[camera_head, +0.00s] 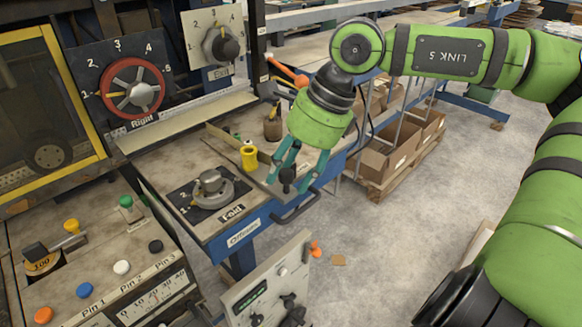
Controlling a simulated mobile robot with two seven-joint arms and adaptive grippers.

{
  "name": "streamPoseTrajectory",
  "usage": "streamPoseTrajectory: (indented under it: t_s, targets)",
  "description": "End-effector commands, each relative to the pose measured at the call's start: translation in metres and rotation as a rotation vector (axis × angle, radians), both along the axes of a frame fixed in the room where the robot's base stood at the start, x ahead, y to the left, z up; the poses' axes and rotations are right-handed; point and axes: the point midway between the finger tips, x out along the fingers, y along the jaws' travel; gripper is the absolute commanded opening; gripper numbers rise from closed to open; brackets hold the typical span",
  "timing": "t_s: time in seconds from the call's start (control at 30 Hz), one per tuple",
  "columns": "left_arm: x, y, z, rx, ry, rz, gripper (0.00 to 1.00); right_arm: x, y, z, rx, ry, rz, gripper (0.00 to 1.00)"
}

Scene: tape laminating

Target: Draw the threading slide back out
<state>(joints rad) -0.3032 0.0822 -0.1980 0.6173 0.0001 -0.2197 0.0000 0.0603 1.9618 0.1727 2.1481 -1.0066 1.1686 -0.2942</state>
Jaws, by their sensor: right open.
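My right gripper (287,184) reaches down over the front edge of the workbench, with its teal fingers apart. A black knob (287,175) shows between the fingertips; whether they touch it I cannot tell. No label marks the threading slide. The knob may be its handle, next to a thin bar (232,139) running across the bench top toward my gripper. The gripper hides part of that area. My left gripper is not in view.
A yellow cylinder (249,157) and a brown bottle (272,125) stand close to my right gripper. The Fold dial (212,187) is to its left. A dark handle (296,206) juts from the bench front. A grey control box (268,285) stands below; open floor lies right.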

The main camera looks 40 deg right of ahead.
Motion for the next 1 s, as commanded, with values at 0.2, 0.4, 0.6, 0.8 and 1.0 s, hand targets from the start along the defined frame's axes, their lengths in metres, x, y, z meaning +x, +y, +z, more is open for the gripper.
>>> streamPoseTrajectory:
  t_s: [0.2, 0.4, 0.6, 0.8, 1.0]
  targets:
    - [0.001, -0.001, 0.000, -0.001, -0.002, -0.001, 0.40, -0.004, -0.006, 0.020, 0.001, -0.006, -0.003, 0.49]
    - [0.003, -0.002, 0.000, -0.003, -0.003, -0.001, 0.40, -0.015, -0.019, 0.060, 0.001, -0.007, -0.004, 0.49]
    - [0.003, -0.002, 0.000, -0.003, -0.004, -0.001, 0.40, -0.025, -0.029, 0.094, 0.001, -0.004, -0.002, 0.49]
    - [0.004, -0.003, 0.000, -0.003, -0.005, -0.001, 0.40, -0.030, -0.034, 0.110, 0.000, -0.001, 0.000, 0.49]
    - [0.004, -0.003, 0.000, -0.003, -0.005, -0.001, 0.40, -0.031, -0.035, 0.112, 0.000, 0.000, 0.000, 0.49]
